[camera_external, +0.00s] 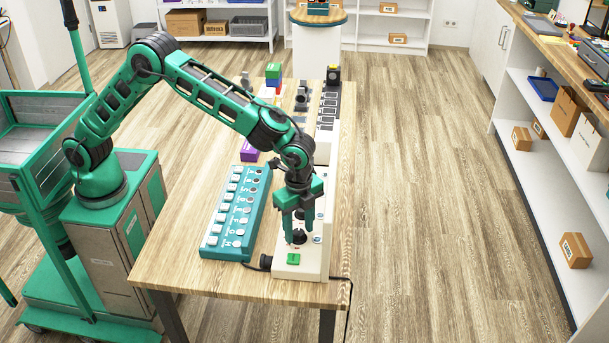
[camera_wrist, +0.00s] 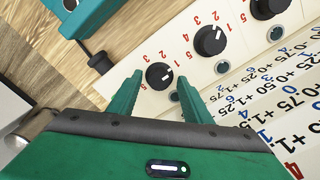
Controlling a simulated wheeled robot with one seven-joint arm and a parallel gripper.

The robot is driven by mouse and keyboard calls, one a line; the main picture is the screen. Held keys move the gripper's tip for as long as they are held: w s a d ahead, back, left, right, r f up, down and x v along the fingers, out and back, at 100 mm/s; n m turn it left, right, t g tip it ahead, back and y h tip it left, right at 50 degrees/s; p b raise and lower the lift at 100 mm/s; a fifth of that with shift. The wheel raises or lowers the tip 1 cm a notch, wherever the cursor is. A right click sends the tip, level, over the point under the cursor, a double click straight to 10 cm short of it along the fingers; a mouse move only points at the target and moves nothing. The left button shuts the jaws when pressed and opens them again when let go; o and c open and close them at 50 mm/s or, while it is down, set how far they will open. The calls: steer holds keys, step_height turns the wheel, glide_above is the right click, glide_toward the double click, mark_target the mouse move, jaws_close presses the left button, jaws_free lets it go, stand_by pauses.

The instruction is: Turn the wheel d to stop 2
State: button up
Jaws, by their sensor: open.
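A white control box (camera_external: 287,272) sits at the near end of the table. In the wrist view its panel has black round wheels with white pointer marks and red numbers around them. My gripper (camera_external: 299,240) is over this box, pointing down. Its open fingers (camera_wrist: 159,79) flank the nearest black wheel (camera_wrist: 159,75), one on each side, with gaps visible. That wheel's white mark points to the right in the wrist view. A second wheel (camera_wrist: 208,41) and a partly cut-off third (camera_wrist: 267,8) lie beyond it. No letter is legible, so I cannot tell which wheel is d.
A teal panel with white switches (camera_external: 233,214) lies left of the box. A green button (camera_external: 293,259) is on the box's near end. A purple block (camera_external: 249,152) and stacked coloured blocks (camera_external: 273,75) stand farther back. A board with printed sums (camera_wrist: 285,98) adjoins the wheels.

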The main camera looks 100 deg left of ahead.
steer(key=shift+c, duration=0.4)
steer(key=c, duration=1)
steer(key=n, duration=0.3)
steer(key=shift+n, duration=0.3)
steer(key=shift+w+r+n, duration=0.1)
steer(key=shift+n, duration=2.2)
